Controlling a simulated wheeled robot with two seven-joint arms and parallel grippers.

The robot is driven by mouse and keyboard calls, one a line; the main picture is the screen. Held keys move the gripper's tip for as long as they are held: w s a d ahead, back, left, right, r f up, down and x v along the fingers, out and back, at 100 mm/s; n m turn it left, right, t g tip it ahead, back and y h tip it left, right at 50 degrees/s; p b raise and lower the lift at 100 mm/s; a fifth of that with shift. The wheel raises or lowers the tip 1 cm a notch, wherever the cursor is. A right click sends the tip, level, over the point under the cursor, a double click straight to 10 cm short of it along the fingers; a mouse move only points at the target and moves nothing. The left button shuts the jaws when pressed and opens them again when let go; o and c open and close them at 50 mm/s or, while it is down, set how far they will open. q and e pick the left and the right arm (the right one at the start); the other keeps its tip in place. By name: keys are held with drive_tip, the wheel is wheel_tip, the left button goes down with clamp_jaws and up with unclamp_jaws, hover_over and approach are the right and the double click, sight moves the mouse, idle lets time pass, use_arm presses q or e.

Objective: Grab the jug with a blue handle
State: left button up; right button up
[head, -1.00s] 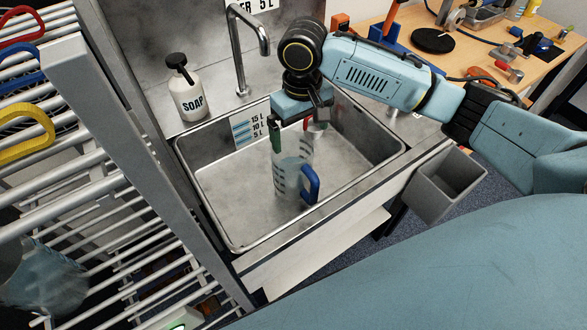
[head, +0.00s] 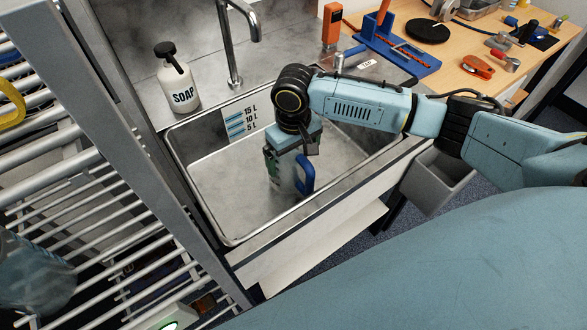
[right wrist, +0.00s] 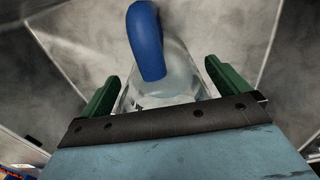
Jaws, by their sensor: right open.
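The clear jug with a blue handle (head: 305,174) stands in the metal sink (head: 222,208). Its handle faces right in the head view. My right gripper (head: 289,158) is over the jug from above, open, and hides its upper part. In the right wrist view the two green fingers of the gripper (right wrist: 160,88) are on either side of the jug's clear body (right wrist: 178,80), with the blue handle (right wrist: 148,42) beyond them. I cannot tell whether a finger touches the jug. My left gripper is not in view.
A soap bottle (head: 180,82) and a tap (head: 233,50) stand behind the sink. A metal rack (head: 80,170) is at the left, with a clear container (head: 35,275) in it. A grey bin (head: 436,180) hangs at right. A wooden bench (head: 465,50) with tools is at the back right.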

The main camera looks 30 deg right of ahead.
drive_tip(key=shift+r, duration=0.1)
drive_tip(key=c, duration=1.9)
drive_tip(key=shift+w, duration=0.1)
drive_tip(key=shift+c, duration=0.3)
drive_tip(key=shift+r, duration=0.1)
